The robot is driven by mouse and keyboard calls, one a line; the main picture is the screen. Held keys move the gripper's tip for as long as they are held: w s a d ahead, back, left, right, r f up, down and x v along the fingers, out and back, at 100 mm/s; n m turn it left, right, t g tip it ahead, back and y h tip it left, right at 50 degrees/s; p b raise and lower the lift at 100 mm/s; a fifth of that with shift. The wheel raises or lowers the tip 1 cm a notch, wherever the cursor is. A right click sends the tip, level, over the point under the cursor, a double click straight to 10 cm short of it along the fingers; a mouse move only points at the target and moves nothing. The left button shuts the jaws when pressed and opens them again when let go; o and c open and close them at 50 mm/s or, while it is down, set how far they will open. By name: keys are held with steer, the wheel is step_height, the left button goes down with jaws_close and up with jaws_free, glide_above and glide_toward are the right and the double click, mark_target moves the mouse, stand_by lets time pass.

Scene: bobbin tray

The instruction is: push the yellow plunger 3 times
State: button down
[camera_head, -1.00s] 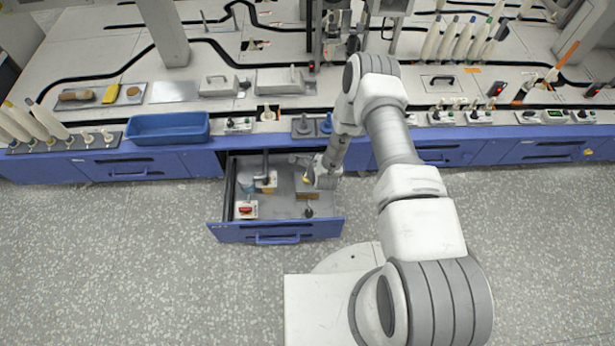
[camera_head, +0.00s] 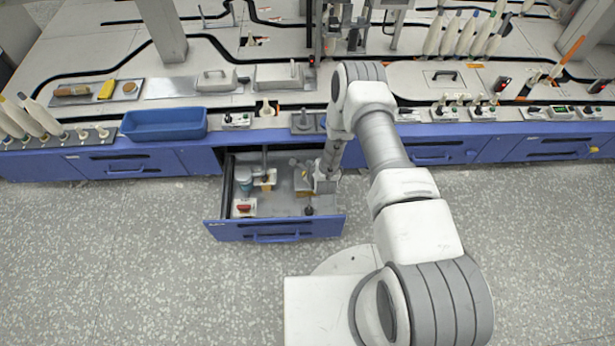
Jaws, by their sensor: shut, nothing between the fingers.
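The blue-fronted drawer (camera_head: 226,212) is pulled open below the bench. A small yellow part, which looks like the yellow plunger (camera_head: 305,174), shows in the drawer's right half, above a brownish-yellow block (camera_head: 304,189). My gripper (camera_head: 296,163) is shut and empty. It reaches down into the drawer from the right and appears very close to the yellow part, partly covering that area. I cannot tell whether it touches the plunger or how far the plunger is pressed.
The drawer also holds a red switch on a white base (camera_head: 244,207), a blue-grey round part (camera_head: 243,177) and a dark knob (camera_head: 309,210). A blue bin (camera_head: 165,124) stands on the bench. The floor before the drawer is clear.

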steer(key=shift+f, duration=1.9)
steer(key=shift+f, duration=0.15)
stand_by(0.5)
steer(key=shift+f, duration=0.3)
steer(key=shift+f, duration=1.05)
stand_by(0.9)
steer(key=shift+r+p, duration=1.1)
steer(key=shift+r, duration=0.35)
steer(key=shift+r, duration=0.1)
steer(key=shift+r+p, duration=1.75)
steer(key=shift+r, duration=0.65)
